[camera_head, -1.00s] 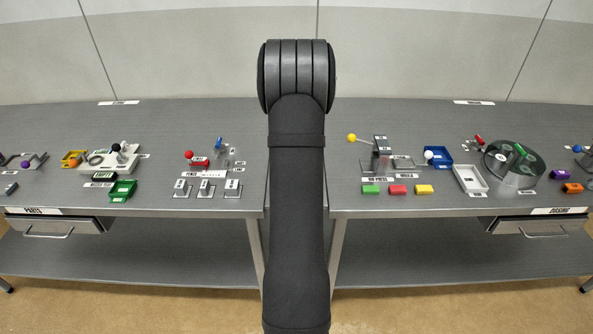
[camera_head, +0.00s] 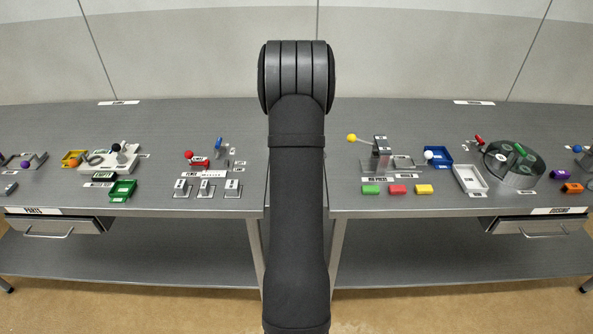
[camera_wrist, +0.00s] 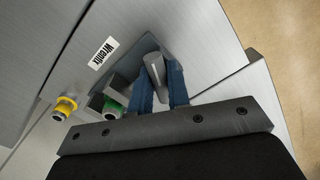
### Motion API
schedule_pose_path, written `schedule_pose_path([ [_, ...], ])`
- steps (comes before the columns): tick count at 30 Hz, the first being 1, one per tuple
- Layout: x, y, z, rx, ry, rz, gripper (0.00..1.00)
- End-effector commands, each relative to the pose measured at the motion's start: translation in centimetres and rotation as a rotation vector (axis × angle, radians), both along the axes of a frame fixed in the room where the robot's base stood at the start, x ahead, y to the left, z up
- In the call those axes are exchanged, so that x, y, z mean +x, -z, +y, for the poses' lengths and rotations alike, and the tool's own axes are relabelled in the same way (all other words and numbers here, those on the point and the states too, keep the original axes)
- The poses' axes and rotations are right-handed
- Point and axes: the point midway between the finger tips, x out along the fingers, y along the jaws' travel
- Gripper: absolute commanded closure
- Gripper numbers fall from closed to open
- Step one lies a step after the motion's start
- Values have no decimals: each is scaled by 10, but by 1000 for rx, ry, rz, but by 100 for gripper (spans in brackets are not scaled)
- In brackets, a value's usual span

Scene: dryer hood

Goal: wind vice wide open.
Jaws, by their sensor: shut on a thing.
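My gripper (camera_wrist: 161,72) shows in the wrist view, its two blue fingers shut on a grey bar handle (camera_wrist: 153,66) that stands between them. The handle is next to a grey metal body with a printed label (camera_wrist: 104,53); I cannot tell for certain whether this is the vice. In the head view my gripper is hidden behind my own dark arm, and I cannot pick out a vice there.
Close to my gripper in the wrist view are a green-ringed part (camera_wrist: 112,106) and a yellow-ringed part (camera_wrist: 65,106). In the head view, the left bench (camera_head: 60,120) and right bench (camera_head: 420,120) carry several small fixtures and trays.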

Motion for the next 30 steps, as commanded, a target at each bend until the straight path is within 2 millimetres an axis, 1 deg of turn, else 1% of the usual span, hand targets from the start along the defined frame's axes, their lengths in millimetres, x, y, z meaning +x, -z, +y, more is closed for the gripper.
schedule_pose_path([
  [2, 0, 0, 0, 0, -25, 0, 100],
  [10, 0, 0, 0, 0, -34, 0, 100],
  [18, 0, 0, 0, 0, -218, -1, 100],
  [27, 0, -1, 0, 0, -238, -1, 100],
  [30, 0, -1, 0, 0, -281, -1, 100],
])
